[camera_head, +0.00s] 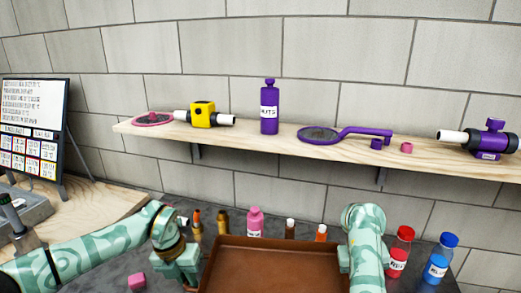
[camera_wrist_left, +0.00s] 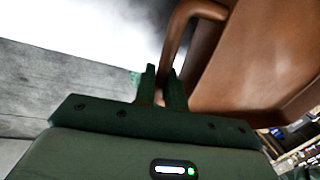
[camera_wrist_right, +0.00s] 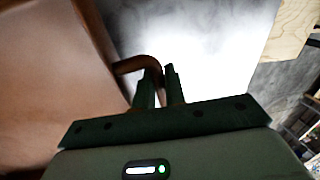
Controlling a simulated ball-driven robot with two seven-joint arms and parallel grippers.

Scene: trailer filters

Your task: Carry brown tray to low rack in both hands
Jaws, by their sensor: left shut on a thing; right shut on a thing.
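The brown tray (camera_head: 270,270) is at the bottom middle of the head view, between my two arms. Its near part is cut off by the frame edge. In the left wrist view, the tray (camera_wrist_left: 250,60) has a curved handle, and my left gripper (camera_wrist_left: 162,85) is shut on it. In the right wrist view, the tray (camera_wrist_right: 50,80) fills the left side, and my right gripper (camera_wrist_right: 158,85) is shut on its other curved handle. In the head view my left gripper (camera_head: 178,268) is at the tray's left side; the right fingers are hidden there. The low rack is not identifiable.
Several bottles stand behind the tray, including a pink one (camera_head: 255,222); red (camera_head: 399,252) and blue (camera_head: 440,258) ones stand right. A pink cube (camera_head: 136,281) lies left. A wooden wall shelf (camera_head: 270,146) above holds several items. A sign board (camera_head: 33,130) stands far left.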

